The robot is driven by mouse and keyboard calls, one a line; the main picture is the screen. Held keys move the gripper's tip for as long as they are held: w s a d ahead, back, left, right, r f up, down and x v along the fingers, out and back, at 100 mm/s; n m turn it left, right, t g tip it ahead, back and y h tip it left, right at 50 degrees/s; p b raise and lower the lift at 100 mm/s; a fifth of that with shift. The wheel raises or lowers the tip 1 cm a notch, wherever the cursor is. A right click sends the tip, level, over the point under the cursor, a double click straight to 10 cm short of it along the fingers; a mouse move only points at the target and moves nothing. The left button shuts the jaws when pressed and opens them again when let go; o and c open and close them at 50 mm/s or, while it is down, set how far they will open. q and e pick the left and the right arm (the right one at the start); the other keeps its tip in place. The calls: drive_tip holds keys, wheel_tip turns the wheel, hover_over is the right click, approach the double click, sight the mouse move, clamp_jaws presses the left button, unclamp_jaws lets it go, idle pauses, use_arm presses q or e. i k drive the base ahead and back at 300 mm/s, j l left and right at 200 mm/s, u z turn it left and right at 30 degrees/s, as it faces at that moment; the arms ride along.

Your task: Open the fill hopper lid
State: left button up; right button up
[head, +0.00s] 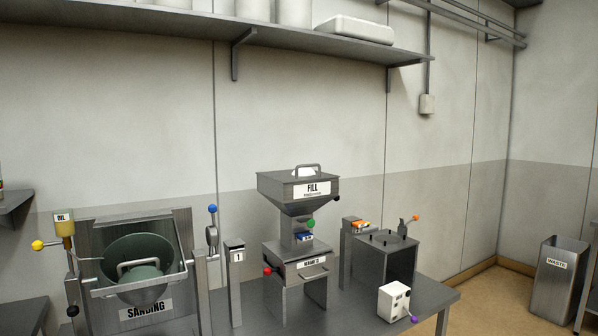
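The fill hopper (300,200) is a grey metal funnel with a white FILL label, standing on a stand near the middle of the bench. Its flat lid (277,176) is on top and looks shut. A raised metal handle (307,167) stands on the lid, with a small white patch beside it. A green knob and a blue part sit below the funnel. Neither of my grippers shows in the head view.
The bench (345,312) also holds the SANDING drum (143,257) at left, a post marked 1 (234,285), a dark box (388,258) and a white block (394,301) at right. A shelf (300,41) hangs above. A WASTE bin (559,280) stands on the floor.

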sight(283, 177)
drive_tip(key=i+l+u, duration=0.15)
drive_tip(key=u, duration=0.3)
drive_tip(key=i+l+u, duration=0.2)
drive_tip(key=u, duration=0.25)
